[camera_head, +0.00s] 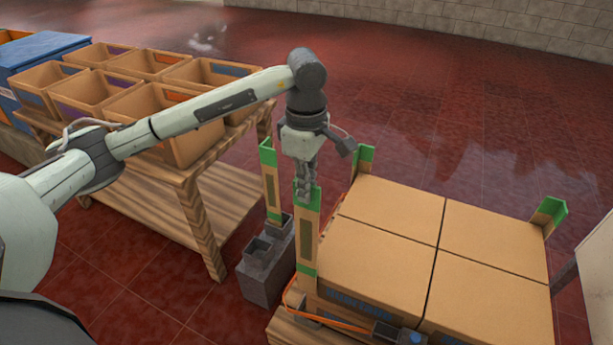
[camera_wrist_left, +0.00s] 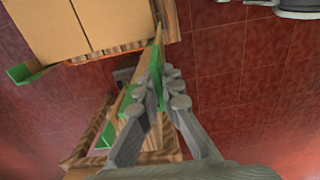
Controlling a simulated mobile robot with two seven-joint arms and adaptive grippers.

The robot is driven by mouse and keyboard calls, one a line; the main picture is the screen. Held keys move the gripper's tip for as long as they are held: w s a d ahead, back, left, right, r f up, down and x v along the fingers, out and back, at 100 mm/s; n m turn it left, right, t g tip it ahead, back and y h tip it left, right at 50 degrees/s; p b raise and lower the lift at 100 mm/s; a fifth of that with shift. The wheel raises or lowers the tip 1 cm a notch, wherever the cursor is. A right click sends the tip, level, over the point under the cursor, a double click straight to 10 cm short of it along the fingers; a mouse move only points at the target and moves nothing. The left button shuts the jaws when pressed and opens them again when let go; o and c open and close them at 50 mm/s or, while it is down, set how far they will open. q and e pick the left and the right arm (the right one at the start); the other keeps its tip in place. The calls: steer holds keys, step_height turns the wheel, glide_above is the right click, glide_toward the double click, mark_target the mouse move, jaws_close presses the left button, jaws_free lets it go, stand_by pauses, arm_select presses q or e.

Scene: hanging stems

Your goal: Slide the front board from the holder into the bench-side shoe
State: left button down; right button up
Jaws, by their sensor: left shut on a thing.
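My left gripper (camera_head: 306,192) is shut on the green top end of the front board (camera_head: 307,236), a tan angled strip with green bands. The board stands about upright at the near left corner of the carton stack. Its foot is close to a grey shoe (camera_head: 306,320) at the pallet corner; I cannot tell whether it is inside. The grey holder (camera_head: 262,284) is left of it, with an empty front socket and another board (camera_head: 271,184) in its rear socket. In the left wrist view my fingers (camera_wrist_left: 160,92) close on the board and partly hide it. My right gripper is not in view.
Cartons (camera_head: 385,255) fill the pallet (camera_head: 284,332) to the right, with green-topped boards at other corners. An orange strap (camera_head: 340,324) runs low past the near corner. A wooden bench (camera_head: 205,222) with bins stands left. Red floor is open behind.

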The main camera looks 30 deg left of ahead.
arm_select(q)
glide_above(306, 239)
steer(key=shift+f, duration=3.85)
steer(key=shift+w+f+b, duration=0.15)
steer(key=shift+f+b, duration=0.45)
steer(key=shift+f, duration=0.95)
steer(key=shift+f+b, duration=1.55)
steer(key=shift+f, duration=1.1)
steer(key=shift+f+b, duration=2.3)
steer(key=shift+f, duration=0.45)
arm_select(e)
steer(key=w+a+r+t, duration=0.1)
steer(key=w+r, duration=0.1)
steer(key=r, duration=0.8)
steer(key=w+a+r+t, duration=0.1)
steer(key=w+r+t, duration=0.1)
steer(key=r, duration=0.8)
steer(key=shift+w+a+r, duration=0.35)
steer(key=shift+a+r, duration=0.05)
